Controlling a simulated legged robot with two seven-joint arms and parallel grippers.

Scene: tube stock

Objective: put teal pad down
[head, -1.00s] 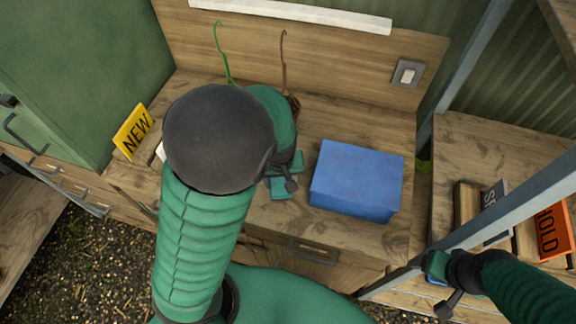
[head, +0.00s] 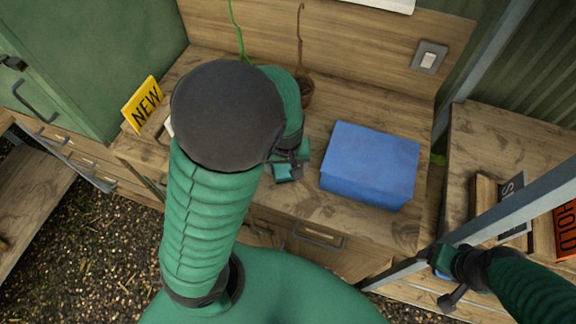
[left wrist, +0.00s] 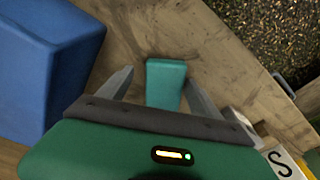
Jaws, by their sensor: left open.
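The teal pad (head: 287,173) lies on the wooden bench, left of the blue box, partly hidden by my left gripper (head: 292,163) and arm. In the left wrist view the pad (left wrist: 165,82) shows between and beyond the two grey fingers of my left gripper (left wrist: 160,90). These fingers are open, with a gap on each side of the pad. My right gripper (head: 443,278) is at the lower right, by a grey metal post; its jaws are too unclear to judge.
The blue box (head: 370,165) stands close right of the pad. A yellow NEW sign (head: 142,105) stands at the left of the bench (head: 345,105). A pot with a brown stem (head: 305,92) is behind my left arm. The grey post (head: 480,215) crosses at right.

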